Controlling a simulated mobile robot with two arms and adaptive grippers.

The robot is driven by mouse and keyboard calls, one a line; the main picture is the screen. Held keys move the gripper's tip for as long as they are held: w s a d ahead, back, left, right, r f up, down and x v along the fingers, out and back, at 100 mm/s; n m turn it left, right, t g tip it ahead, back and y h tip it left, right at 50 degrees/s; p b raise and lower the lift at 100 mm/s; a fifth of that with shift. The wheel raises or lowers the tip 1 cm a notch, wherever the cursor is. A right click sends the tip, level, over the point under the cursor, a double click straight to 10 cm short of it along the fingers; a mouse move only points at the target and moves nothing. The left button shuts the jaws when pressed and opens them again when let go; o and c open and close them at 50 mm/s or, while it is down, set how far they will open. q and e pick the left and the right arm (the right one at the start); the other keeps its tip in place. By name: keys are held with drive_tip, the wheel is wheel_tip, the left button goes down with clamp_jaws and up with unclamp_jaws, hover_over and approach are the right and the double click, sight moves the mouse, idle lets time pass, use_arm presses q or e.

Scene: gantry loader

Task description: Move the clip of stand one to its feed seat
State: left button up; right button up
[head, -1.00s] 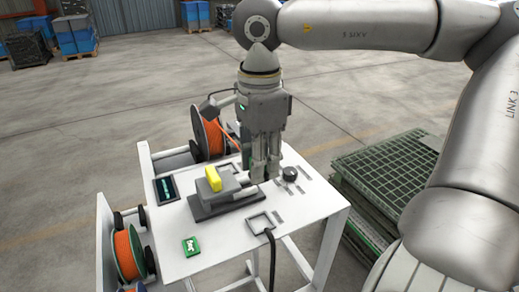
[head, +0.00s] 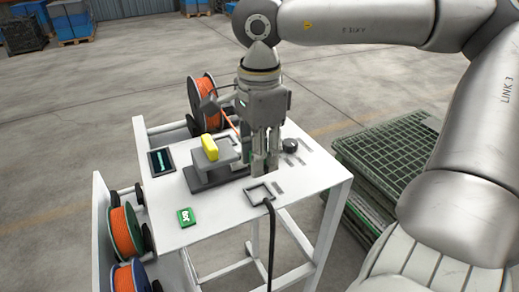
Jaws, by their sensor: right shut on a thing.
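My right gripper (head: 264,172) points straight down over the white table (head: 215,222). It is shut on a small piece, which I take for the clip; the fingers hide most of it. Its fingertips are just behind a dark square frame (head: 261,194) on the tabletop. I cannot tell whether they touch the table. An orange line (head: 236,131) runs from the rear orange spool (head: 205,101) down behind the gripper. Which marked place is the feed seat of stand one I cannot tell. My left gripper is not in view.
A grey block with a yellow top (head: 209,147) stands left of the gripper, and a black knob (head: 289,146) right of it. A small display (head: 161,161) and a green tile (head: 186,217) lie at left. A black cable (head: 271,240) hangs over the front edge.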

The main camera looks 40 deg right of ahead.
drive_tip(key=shift+f+b, duration=0.9)
drive_tip(key=shift+f, duration=0.65)
drive_tip(key=shift+f+b, duration=1.6)
drive_tip(key=shift+b, duration=0.05)
drive_tip(key=o, duration=1.1)
wheel_tip(320, 180, up, 12)
drive_tip(key=shift+r, duration=0.1)
